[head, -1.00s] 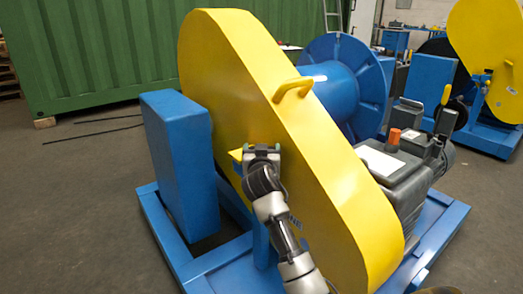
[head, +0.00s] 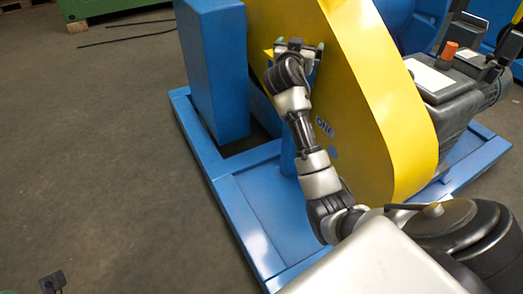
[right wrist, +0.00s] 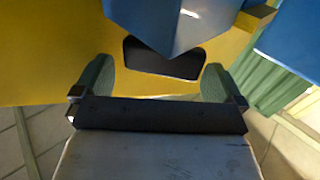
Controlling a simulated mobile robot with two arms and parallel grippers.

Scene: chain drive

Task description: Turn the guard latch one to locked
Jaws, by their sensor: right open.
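The yellow guard (head: 370,90) stands upright and carries the word ONE (head: 325,127) on its near side. My right gripper (head: 298,46) is against or just in front of this side, above the lettering, and covers the latch area in the head view. A yellow pointed piece (head: 268,54) sticks out left of it. In the right wrist view the green fingertips (right wrist: 157,80) are apart, with a dark rounded piece (right wrist: 163,60) between them and clear gaps at both sides. I cannot tell whether it is the latch. My left gripper is not identifiable.
A blue box (head: 215,70) stands close left of my right gripper. The blue base frame (head: 240,210) runs below my arm. A grey motor unit (head: 455,90) with a red-orange knob (head: 449,50) is at right. A small dark object (head: 52,282) is at bottom left; floor (head: 100,150) is clear.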

